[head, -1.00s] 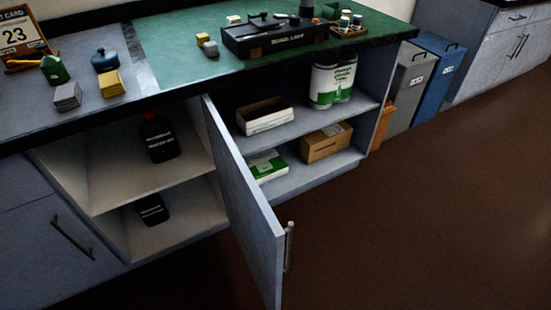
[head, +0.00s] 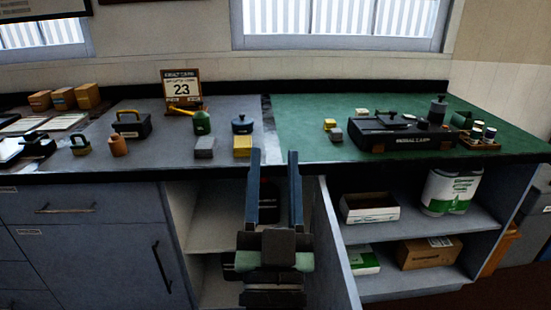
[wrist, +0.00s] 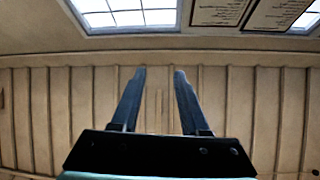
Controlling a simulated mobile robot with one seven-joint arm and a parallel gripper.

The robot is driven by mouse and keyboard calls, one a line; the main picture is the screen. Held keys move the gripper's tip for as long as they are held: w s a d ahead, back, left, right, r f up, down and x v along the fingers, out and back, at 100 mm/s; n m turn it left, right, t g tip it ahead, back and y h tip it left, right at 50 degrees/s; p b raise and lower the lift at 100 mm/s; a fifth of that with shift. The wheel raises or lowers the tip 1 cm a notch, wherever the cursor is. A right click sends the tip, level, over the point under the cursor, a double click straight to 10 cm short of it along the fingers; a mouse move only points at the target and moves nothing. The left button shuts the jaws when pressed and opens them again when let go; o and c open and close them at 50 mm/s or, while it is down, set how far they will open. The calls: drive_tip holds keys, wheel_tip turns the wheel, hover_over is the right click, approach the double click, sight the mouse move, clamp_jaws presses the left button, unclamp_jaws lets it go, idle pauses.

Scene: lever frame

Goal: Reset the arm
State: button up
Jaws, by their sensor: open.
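My gripper (head: 274,156) stands upright in the head view, in front of the counter's front edge, with its two fingers pointing up. The fingers are apart with nothing between them. In the wrist view my gripper (wrist: 160,74) is also open and empty, facing a panelled surface and windows. A black lettered box (head: 402,137) with small knobs and parts on top sits on the green mat (head: 310,115) to the right, clear of my gripper. Its lettering is too small to read surely.
An open cabinet door (head: 335,245) juts out just right of my gripper. Shelves behind it hold an open carton (head: 370,208), a white-green container (head: 450,190) and a brown box (head: 430,253). A calendar (head: 181,87), green can (head: 201,122) and small blocks stand on the grey counter.

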drive_tip(key=s+r+n+t, duration=0.1)
drive_tip(key=s+r, duration=0.4)
drive_tip(key=r, duration=0.6)
drive_tip(key=s+r+n+t, duration=0.15)
drive_tip(key=s+r, duration=0.35)
drive_tip(key=r, duration=0.6)
wheel_tip(320, 180, up, 20)
drive_tip(key=p, duration=1.9)
drive_tip(key=shift+s+p, duration=0.3)
drive_tip(key=shift+f, duration=0.1)
